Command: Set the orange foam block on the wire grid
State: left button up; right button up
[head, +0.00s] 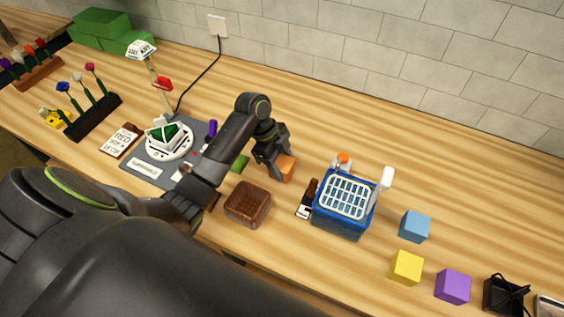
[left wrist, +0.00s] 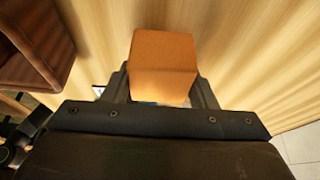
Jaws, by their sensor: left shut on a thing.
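The orange foam block (head: 285,168) is between the fingers of my left gripper (head: 276,165), which is shut on it. In the left wrist view the block (left wrist: 163,62) fills the space between the fingertips (left wrist: 162,88). In the head view it shows over the table left of the blue bin; I cannot tell whether it touches the table. The white wire grid (head: 346,196) lies on top of the blue bin (head: 338,222), to the right of my gripper and apart from it. My right gripper is not in view.
Blue (head: 414,227), yellow (head: 406,267) and purple (head: 453,287) blocks stand right of the bin. A white-headed tool (head: 386,178) rises at the bin's right edge.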

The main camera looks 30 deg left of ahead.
pick_arm(q)
jog(key=o, duration=0.9)
jog(key=shift+o, duration=0.2)
jog(key=b+v, duration=0.1)
jog(key=v, duration=1.1)
